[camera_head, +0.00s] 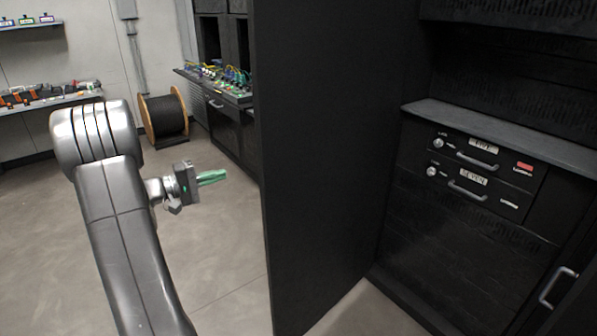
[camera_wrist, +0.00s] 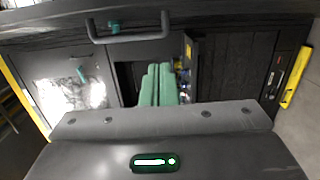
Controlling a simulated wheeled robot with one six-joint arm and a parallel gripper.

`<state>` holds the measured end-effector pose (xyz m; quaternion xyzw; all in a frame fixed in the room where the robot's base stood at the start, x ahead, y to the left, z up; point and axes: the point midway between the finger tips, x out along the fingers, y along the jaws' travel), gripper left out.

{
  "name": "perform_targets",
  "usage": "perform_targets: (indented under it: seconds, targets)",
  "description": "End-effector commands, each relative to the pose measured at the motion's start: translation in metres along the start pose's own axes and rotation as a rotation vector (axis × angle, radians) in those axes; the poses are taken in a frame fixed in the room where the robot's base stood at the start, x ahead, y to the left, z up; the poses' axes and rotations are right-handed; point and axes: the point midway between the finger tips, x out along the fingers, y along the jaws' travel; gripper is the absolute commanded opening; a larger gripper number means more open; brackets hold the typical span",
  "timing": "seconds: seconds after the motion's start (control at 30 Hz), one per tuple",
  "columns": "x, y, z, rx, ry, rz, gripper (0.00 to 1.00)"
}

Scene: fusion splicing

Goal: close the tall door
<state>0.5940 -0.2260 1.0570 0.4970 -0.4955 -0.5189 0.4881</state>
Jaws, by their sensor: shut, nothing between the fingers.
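The tall door (camera_head: 318,150) is a big dark panel standing open in the head view, swung out from the dark cabinet on the right. Its broad face hides part of the room behind it. My gripper (camera_head: 222,176) has green fingers and is left of the door, apart from it, at about mid height. In the wrist view my green gripper fingers (camera_wrist: 158,84) lie together, shut and empty. Behind them are dark cabinet fronts with a grey bar handle (camera_wrist: 130,34). I cannot tell whether the tall door shows in the wrist view.
The cabinet holds two labelled drawers (camera_head: 485,165) under a grey ledge (camera_head: 500,133). A handle (camera_head: 558,287) is at lower right. A console with cables (camera_head: 225,80) and a cable spool (camera_head: 163,116) stand at the back. The floor (camera_head: 225,250) left of the door is clear.

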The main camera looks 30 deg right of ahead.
Motion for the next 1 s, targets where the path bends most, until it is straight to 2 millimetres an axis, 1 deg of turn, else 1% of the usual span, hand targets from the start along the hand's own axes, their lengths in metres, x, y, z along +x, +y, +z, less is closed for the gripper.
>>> perform_targets:
  seconds: [0.03,0.13,0.27,0.37,0.6,0.7,0.8,0.9,1.0]
  targets:
    - [-0.001,-0.002,-0.005,0.006,0.004,0.016,0.00]
    - [0.001,-0.002,-0.010,0.015,0.009,0.032,0.00]
    - [0.014,0.000,-0.010,0.015,0.008,0.034,0.00]
    - [0.032,0.001,-0.009,0.014,0.006,0.032,0.00]
    - [0.085,0.004,-0.009,0.014,0.005,0.032,0.00]
    - [0.104,0.004,-0.009,0.013,0.006,0.031,0.00]
    - [0.104,0.004,0.008,0.011,0.009,0.031,0.00]
    - [0.107,0.003,0.018,0.011,0.009,0.031,0.00]
    - [0.108,0.002,0.025,0.013,0.009,0.031,0.00]
